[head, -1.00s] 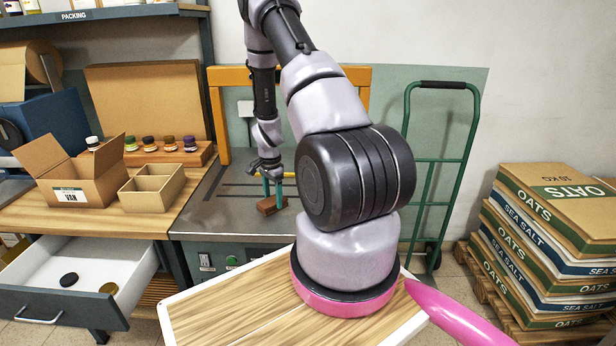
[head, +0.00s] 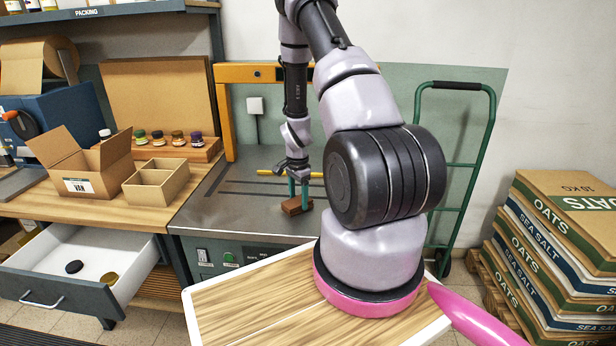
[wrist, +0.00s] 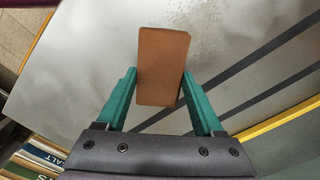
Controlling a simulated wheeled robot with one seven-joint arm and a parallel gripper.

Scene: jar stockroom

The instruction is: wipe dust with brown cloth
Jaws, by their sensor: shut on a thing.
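The brown cloth (head: 296,206) shows as a small brown block-like pad low over the grey metal worktop (head: 230,215). My gripper (head: 298,190), with teal fingers, is shut on it. In the wrist view the brown cloth (wrist: 161,66) sits between the two teal fingertips of my gripper (wrist: 158,88). I cannot tell for sure whether its underside touches the metal. A pale speckled patch, seemingly dust (wrist: 195,14), lies on the metal beyond the cloth at the top of the wrist view. It is not clear in the head view.
A yellow frame (head: 228,120) stands over the worktop, with a yellow bar behind my gripper. Open cardboard boxes (head: 158,186) and small jars stand on the wooden bench at left, above an open drawer (head: 85,262). A green hand truck (head: 455,165) and stacked sacks (head: 560,230) are at right.

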